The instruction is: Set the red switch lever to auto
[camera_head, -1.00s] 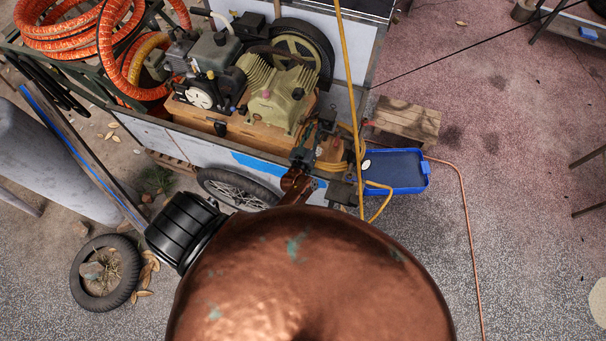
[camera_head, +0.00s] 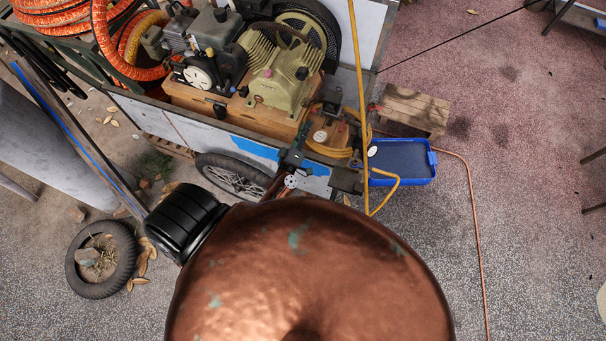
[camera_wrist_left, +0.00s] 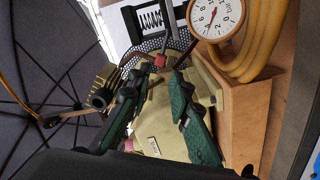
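My left gripper (camera_head: 292,160) is at the near side of the cart, just short of the wooden base that carries the compressor. In the left wrist view its two green fingers (camera_wrist_left: 163,75) stand apart with nothing held between them. A small red part (camera_wrist_left: 160,61) shows beyond the gap between the fingertips; it may be the red switch lever, but its setting cannot be read. The pale green compressor (camera_head: 283,85) stands on the wooden base and also fills the middle of the left wrist view (camera_wrist_left: 170,145). My right gripper is not in view.
A round gauge (camera_wrist_left: 217,15) and a coiled yellow hose (camera_wrist_left: 262,40) lie right of the fingers in the wrist view. A yellow pole or hose (camera_head: 359,80) rises beside the cart. A blue tray (camera_head: 432,165) and wooden stool (camera_head: 415,108) stand right of it.

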